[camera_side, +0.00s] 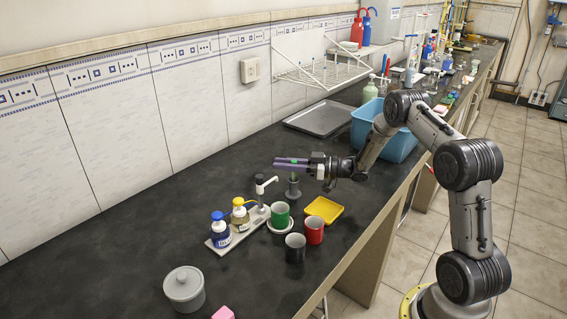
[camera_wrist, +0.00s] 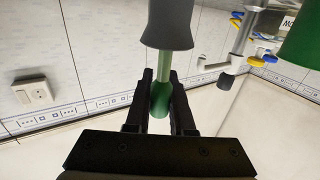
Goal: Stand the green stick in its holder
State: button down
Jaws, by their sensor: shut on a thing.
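The green stick (camera_wrist: 160,98) is upright between the two dark fingers of my gripper (camera_wrist: 161,80) in the wrist view, which shows the scene upside down. My gripper (camera_side: 279,163) is shut on its thicker end. The thinner, lighter part runs from the fingers to the mouth of the grey holder (camera_wrist: 168,22). The lower end is hidden at the holder, and how deep it sits cannot be told. In the side view the holder (camera_side: 293,190) stands on the dark bench directly below my fingers, and a bit of green shows at its top.
A green mug (camera_side: 280,212), a red mug (camera_side: 314,232), a dark mug (camera_side: 295,250) and a yellow tray (camera_side: 324,209) stand close in front. A pump-bottle stand (camera_side: 222,247) is at left. A blue tub (camera_side: 401,149) and a metal tray (camera_side: 318,119) lie behind.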

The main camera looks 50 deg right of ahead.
jog(key=shift+f, duration=0.1)
jog(key=shift+c, duration=1.5)
grip_release()
jog(key=shift+r, duration=3)
